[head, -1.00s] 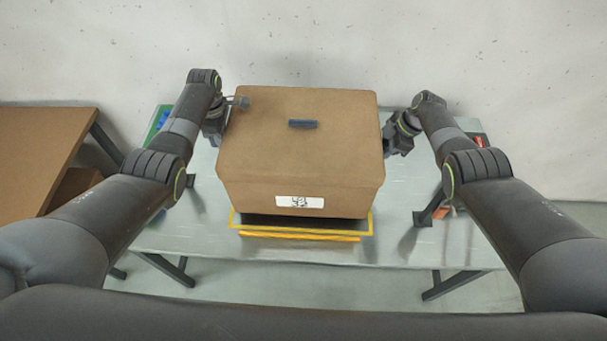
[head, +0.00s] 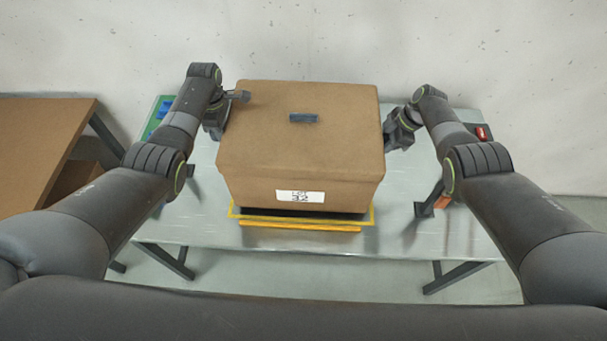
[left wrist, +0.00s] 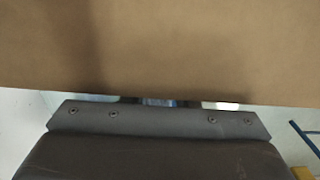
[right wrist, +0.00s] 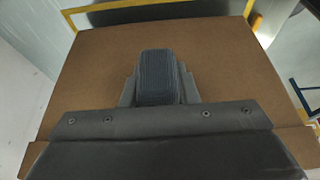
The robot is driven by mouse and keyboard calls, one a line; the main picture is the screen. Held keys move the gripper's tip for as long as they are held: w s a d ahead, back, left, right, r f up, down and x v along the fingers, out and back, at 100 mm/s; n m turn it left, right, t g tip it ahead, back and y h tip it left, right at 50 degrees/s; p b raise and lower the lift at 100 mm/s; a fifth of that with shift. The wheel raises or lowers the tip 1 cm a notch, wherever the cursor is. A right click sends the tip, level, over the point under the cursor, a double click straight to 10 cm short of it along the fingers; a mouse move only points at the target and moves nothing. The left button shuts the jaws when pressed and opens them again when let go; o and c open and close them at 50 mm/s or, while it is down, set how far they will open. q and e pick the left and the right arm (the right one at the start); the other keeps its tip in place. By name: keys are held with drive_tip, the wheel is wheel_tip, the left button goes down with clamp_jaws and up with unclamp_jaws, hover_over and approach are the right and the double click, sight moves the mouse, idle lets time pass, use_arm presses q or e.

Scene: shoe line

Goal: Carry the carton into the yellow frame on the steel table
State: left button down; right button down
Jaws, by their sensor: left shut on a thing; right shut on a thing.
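The brown carton (head: 300,135) is closed, with a dark strip on its lid and a white label on its near side. It is level between my two grippers, over the yellow frame (head: 300,228) on the steel table (head: 205,222). A dark gap shows under its near edge; its exact height is unclear. My left gripper (head: 222,115) holds its left side, my right gripper (head: 392,132) its right side. The carton's side fills the upper left wrist view (left wrist: 160,45). In the right wrist view a dark pad (right wrist: 158,78) lies against the carton (right wrist: 90,75).
A brown table (head: 35,145) stands at the left. On the steel table, a green item with blue parts (head: 152,122) lies at the left and a red item (head: 483,133) at the right. A pale wall (head: 300,40) closes the back.

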use_arm(q)
drive_tip(key=shift+w+a+f+b, duration=0.1)
drive_tip(key=shift+w+f+b, duration=0.05)
drive_tip(key=shift+f+b, duration=0.5)
use_arm(e)
drive_tip(key=shift+w+d+f, duration=0.1)
drive_tip(key=shift+w+f, duration=0.05)
drive_tip(key=shift+f, duration=0.6)
use_arm(q)
drive_tip(key=shift+f+b, duration=0.6)
drive_tip(key=shift+f, duration=0.1)
use_arm(e)
drive_tip(key=shift+f, duration=0.65)
use_arm(q)
drive_tip(key=c, duration=1.6)
unclamp_jaws()
drive_tip(key=shift+f, duration=0.15)
use_arm(e)
drive_tip(key=c, duration=1.6)
unclamp_jaws()
drive_tip(key=shift+f, duration=0.15)
use_arm(q)
drive_tip(key=o, duration=0.5)
use_arm(e)
drive_tip(key=o, duration=0.5)
use_arm(q)
drive_tip(key=shift+r, duration=0.2)
